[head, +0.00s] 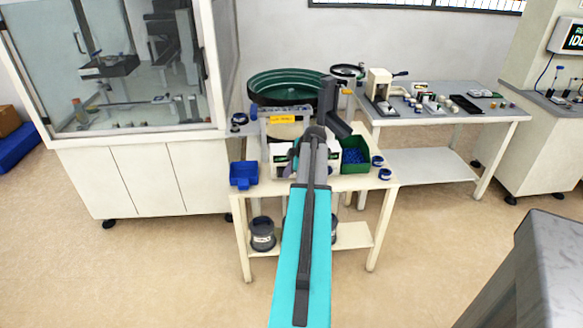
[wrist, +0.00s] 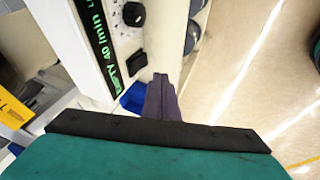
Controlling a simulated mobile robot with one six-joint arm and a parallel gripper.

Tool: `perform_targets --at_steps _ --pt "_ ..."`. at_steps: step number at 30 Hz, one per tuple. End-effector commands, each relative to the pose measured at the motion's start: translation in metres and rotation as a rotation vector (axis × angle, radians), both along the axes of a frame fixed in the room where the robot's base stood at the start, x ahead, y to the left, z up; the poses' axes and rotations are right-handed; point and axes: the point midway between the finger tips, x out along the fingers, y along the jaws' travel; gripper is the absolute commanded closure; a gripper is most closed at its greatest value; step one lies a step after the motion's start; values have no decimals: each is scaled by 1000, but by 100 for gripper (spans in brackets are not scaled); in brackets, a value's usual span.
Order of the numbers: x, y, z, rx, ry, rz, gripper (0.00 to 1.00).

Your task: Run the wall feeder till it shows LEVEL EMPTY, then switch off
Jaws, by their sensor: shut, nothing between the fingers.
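The feeder's green bowl (head: 262,88) stands at the back of the cream table, with a yellow label (head: 286,119) on its front. Its white control box (head: 281,160) is below, partly hidden behind my arm. In the wrist view the box front (wrist: 112,30) shows a black display (wrist: 97,35) with green text, cut off, reading about "...MPTY 40/min L". A black knob (wrist: 133,14) and a dark switch (wrist: 136,63) sit beside the display. My gripper (wrist: 158,84) is shut and empty, near the switch; I cannot tell whether it touches. My arm hides it in the head view.
A blue scoop-like bin (head: 243,175) is left on the table; a green bin of blue parts (head: 355,157) is right. A glass-fronted cabinet (head: 125,75) stands left. A grey bench (head: 460,112) with small items stands back right. The front floor is mostly clear.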

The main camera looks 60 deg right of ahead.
Motion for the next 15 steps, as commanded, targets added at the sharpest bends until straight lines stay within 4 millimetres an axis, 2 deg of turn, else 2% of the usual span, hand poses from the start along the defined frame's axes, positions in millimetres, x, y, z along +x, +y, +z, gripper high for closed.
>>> perform_targets --at_steps 6,15 --pt "15 -4 -26 3 1 1 100" --pt "28 -25 -32 0 0 0 100"
